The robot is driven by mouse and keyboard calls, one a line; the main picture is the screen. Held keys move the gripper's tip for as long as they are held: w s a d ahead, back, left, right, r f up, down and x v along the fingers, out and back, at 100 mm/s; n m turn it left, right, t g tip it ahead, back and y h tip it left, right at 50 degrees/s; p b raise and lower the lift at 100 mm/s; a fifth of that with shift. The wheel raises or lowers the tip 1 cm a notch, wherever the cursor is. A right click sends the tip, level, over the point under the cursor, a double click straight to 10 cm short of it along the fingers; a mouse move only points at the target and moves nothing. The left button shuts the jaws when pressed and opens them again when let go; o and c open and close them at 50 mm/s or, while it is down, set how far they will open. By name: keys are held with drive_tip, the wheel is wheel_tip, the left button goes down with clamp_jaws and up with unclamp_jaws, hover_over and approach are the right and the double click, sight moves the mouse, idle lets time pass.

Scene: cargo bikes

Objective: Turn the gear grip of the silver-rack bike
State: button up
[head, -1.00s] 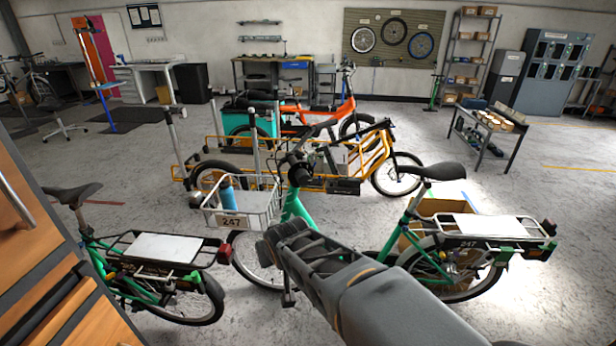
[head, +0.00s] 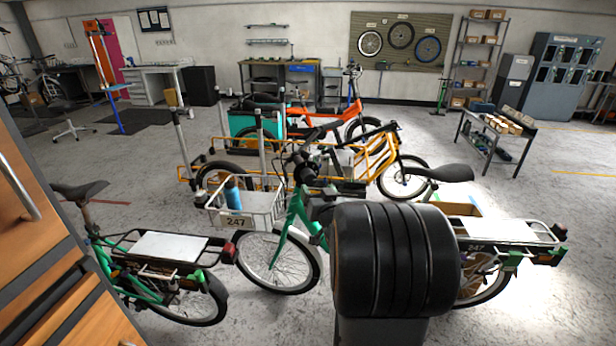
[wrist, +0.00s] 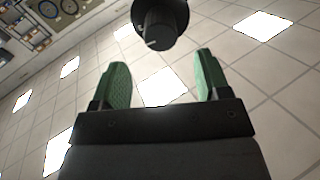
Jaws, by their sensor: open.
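The green bike (head: 292,225) with the silver rear rack (head: 510,231) stands at centre right, with a white front basket marked 247 (head: 245,210). Its dark handlebar (head: 303,168) shows above the frame, but the gear grip is too small to pick out. My dark arm covers the bike's middle. My gripper (wrist: 158,75) shows only in the wrist view, open, with green pads apart and nothing between them. That view faces the ceiling. A dark round object (wrist: 160,20) sits beyond the fingertips; I cannot tell what it is.
A second green bike (head: 150,275) with a black rack stands at left, beside a wooden cabinet (head: 35,225). A yellow cargo bike (head: 375,160) and an orange bike (head: 345,118) stand close behind. A parts table (head: 490,130) stands back right. Floor at far right is clear.

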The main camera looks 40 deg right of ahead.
sight(311, 181)
drive_tip(key=p+x, duration=0.1)
drive_tip(key=x, duration=0.8)
drive_tip(key=shift+w, duration=0.2)
drive_tip(key=c, duration=0.9)
